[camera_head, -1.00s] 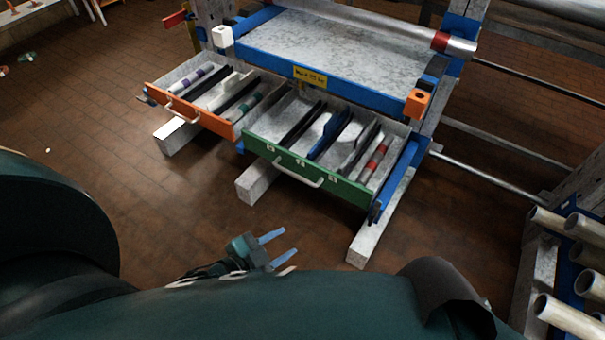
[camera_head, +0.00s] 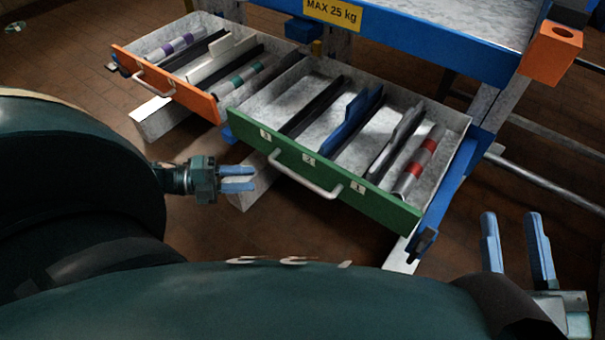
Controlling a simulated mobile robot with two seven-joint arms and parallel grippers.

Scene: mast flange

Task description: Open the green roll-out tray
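The green roll-out tray (camera_head: 325,173) stands pulled out from the blue frame, its inside in plain view. Its grey handle (camera_head: 304,176) is on the green front. Inside are dark and blue dividers and a grey tube with red bands (camera_head: 418,161). My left gripper (camera_head: 238,178) is left of the handle and apart from it; a gap shows between its pale blue fingers, with nothing in it. My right gripper (camera_head: 516,245) is at the lower right, right of the tray, open and empty with fingers pointing up the picture.
An orange-fronted tray (camera_head: 165,85), also out, is just left of the green one. An orange block (camera_head: 549,50) sits on the frame's corner at upper right. Metal rails run at the right. Brick floor is clear in front of the trays.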

